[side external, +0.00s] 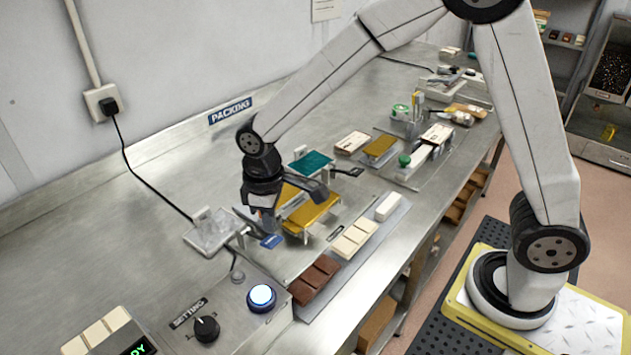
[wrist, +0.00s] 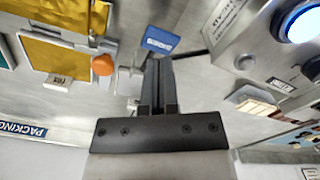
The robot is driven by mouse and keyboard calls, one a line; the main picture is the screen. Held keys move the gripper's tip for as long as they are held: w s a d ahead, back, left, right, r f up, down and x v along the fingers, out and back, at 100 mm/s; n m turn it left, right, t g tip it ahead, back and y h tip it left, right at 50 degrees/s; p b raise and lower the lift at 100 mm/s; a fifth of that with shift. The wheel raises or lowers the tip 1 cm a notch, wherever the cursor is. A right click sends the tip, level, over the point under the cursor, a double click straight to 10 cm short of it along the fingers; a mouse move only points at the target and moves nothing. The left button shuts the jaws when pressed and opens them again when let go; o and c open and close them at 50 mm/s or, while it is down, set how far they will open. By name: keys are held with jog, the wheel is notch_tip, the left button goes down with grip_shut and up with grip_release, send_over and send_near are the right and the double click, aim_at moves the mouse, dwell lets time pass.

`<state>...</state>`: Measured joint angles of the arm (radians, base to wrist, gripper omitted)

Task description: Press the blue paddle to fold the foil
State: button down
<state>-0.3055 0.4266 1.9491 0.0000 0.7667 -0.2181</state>
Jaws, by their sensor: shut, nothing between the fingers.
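The blue paddle (side external: 271,241) is a small flat blue plate with pale lettering, low beside the folding station. It also shows in the wrist view (wrist: 159,40), just beyond my fingertips. My gripper (side external: 264,219) points down above and slightly left of it; the fingers are shut and empty. In the wrist view my gripper (wrist: 158,68) does not cover the paddle, and a gap seems to remain. The gold foil (side external: 312,213) lies on the station, right of my gripper, with raised edges. The foil (wrist: 60,55) is at upper left in the wrist view.
A teal plate (side external: 312,162) stands behind the foil. Brown bars (side external: 315,280) and cream bars (side external: 354,240) lie on a strip in front. A control box with a lit blue button (side external: 262,297) and a black knob (side external: 206,329) is nearer.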

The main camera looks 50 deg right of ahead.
jog(key=shift+r, duration=1.25)
jog(key=shift+s+d, duration=0.2)
jog(key=shift+d, duration=0.25)
jog(key=s+d+m+t, duration=0.1)
jog(key=s+d+m, duration=0.1)
jog(key=s+d, duration=0.1)
jog(key=s+d+f+m, duration=0.1)
jog(key=s+d, duration=0.2)
jog(key=d, duration=0.1)
jog(key=s+d+f+m+t, duration=0.1)
jog(key=s+d+m, duration=0.1)
jog(key=s+d, duration=0.2)
jog(key=shift+s+m+t, duration=0.1)
jog(key=shift+m+t, duration=0.2)
jog(key=shift+s+d+f, duration=0.2)
jog(key=shift+s+d, duration=0.1)
jog(key=shift+s, duration=0.15)
